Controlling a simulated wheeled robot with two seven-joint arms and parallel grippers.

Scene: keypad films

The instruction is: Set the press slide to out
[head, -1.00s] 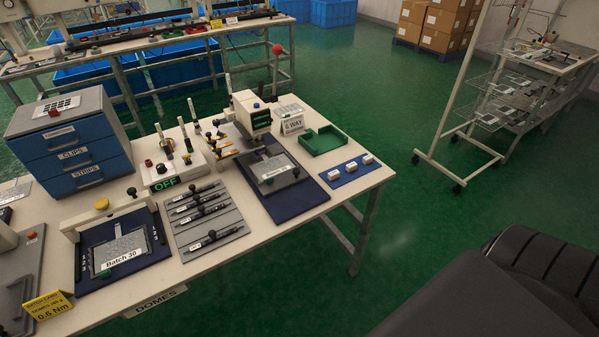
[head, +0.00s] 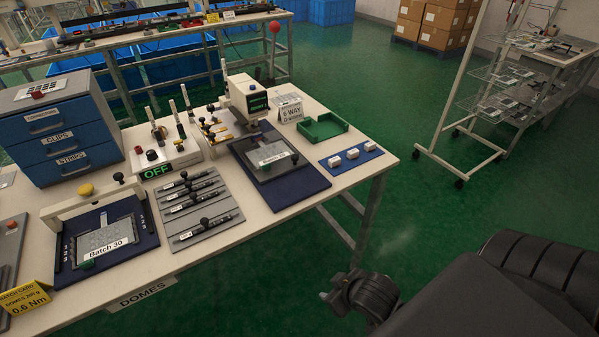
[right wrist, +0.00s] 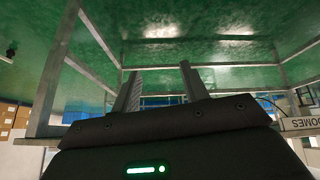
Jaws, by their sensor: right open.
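The press (head: 247,97), with a cream head and a dark display, stands toward the back right of the bench. Its slide, a dark plate bearing a grey labelled film nest (head: 268,153), lies on a navy base (head: 300,190) in front of the head. A dark knob (head: 294,158) sits at the slide's right front edge. How far the slide is drawn out is hard to tell. My right gripper (head: 338,288) is off the bench's front edge, low right, apart from the press. Its two fingers (right wrist: 160,88) stand apart and empty in the right wrist view. My left gripper is out of view.
On the bench (head: 215,230), a green tray (head: 323,128) and a blue mat with white blocks (head: 351,158) lie right of the press. A rack of black tools (head: 200,210) and the Batch 30 fixture (head: 105,235) lie left. Floor in front is clear.

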